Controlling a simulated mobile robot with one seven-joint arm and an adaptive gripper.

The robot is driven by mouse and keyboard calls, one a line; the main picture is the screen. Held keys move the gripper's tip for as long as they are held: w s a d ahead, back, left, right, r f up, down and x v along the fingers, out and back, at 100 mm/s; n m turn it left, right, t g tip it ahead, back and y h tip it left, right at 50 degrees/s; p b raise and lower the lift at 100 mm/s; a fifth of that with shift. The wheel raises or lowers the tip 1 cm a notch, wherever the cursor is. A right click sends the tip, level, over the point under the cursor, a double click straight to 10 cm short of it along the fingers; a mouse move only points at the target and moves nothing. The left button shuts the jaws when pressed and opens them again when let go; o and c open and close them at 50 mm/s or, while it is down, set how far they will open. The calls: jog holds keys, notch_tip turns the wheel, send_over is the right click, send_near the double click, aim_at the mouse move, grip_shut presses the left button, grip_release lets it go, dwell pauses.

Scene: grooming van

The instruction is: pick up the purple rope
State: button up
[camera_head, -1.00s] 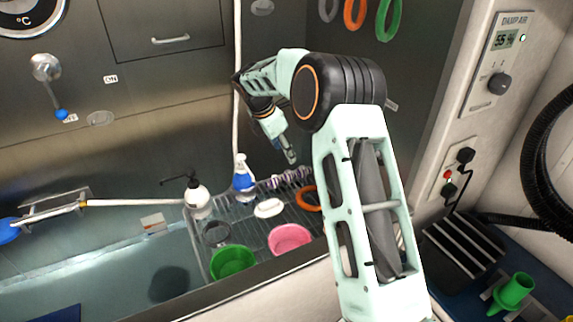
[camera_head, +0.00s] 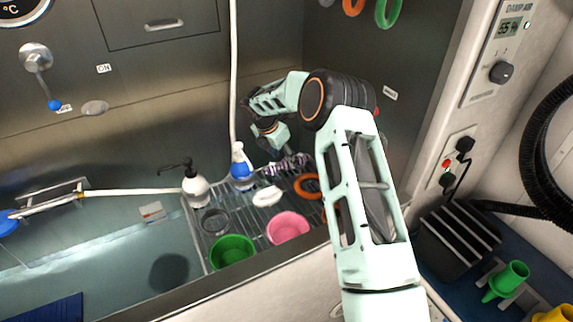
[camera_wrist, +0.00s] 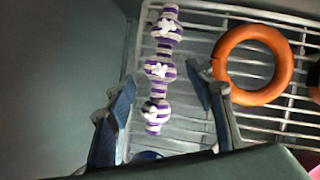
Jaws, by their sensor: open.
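The purple rope (camera_wrist: 158,70) is a purple-and-white striped knotted toy with white bone shapes on it. It lies on the wire rack, and in the head view (camera_head: 287,164) it is at the rack's far side, partly hidden by my gripper. My gripper (camera_wrist: 166,100) is open. In the wrist view its fingers stand on either side of the rope's near end, and I cannot tell how far above it they are. In the head view my gripper (camera_head: 283,150) is just over the rope.
An orange ring (camera_wrist: 253,64) lies on the wire rack (camera_wrist: 205,20) to the right of the rope. A blue-and-white spray bottle (camera_head: 242,168), a white soap (camera_head: 267,196), a pink bowl (camera_head: 287,228) and a green bowl (camera_head: 231,250) are also on the rack. A dark wall stands close behind.

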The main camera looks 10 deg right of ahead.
jog(key=x, duration=0.2)
jog(key=shift+d+f, duration=0.1)
jog(key=shift+f, duration=0.3)
jog(key=c, duration=1.3)
jog(key=shift+r, duration=0.2)
